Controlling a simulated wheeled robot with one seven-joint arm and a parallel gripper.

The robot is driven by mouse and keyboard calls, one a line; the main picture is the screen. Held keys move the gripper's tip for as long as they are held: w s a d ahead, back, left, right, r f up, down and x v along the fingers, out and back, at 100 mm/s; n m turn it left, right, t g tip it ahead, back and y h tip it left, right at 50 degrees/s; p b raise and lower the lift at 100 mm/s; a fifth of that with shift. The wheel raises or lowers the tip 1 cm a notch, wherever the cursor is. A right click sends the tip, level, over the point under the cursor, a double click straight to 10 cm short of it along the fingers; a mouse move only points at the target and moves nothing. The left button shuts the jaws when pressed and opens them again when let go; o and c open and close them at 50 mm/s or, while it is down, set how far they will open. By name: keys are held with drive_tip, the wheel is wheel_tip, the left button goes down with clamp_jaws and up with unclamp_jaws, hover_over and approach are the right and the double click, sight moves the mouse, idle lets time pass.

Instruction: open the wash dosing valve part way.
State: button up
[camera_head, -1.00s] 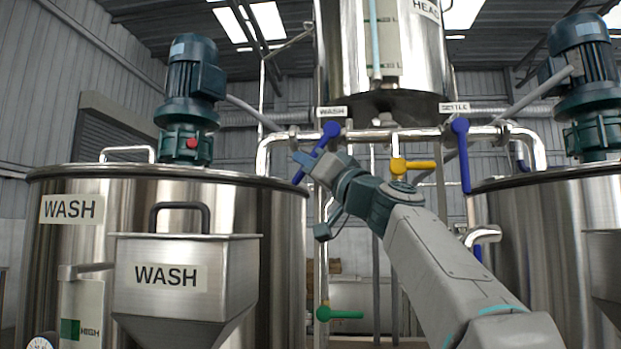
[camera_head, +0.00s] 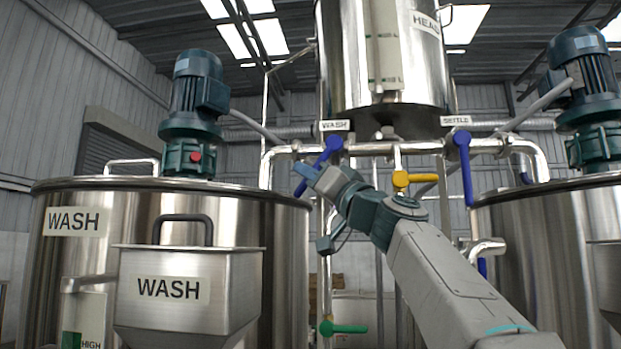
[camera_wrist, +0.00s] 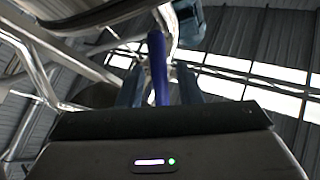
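The wash dosing valve has a blue lever (camera_head: 331,146) below the small WASH label (camera_head: 334,125). The lever slants down and left from its pivot, and its lower end shows past my gripper. My gripper (camera_head: 306,172) is at the lever, with its blue-grey fingers across the lever's middle. In the wrist view the blue lever (camera_wrist: 158,68) stands between the two fingers of my gripper (camera_wrist: 160,90). A gap seems to show on each side of it, so the fingers look open around the lever. Any light contact is hard to tell.
The settle valve's blue lever (camera_head: 464,165) hangs straight down at the right. A yellow lever (camera_head: 415,178) lies level between them, and a green one (camera_head: 345,328) is lower. The wash tank (camera_head: 270,240) with its hopper (camera_head: 185,300) stands left. Steel pipes run behind the levers.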

drive_tip(key=b+v, duration=0.6)
drive_tip(key=v, duration=0.7)
drive_tip(key=shift+f, duration=0.2)
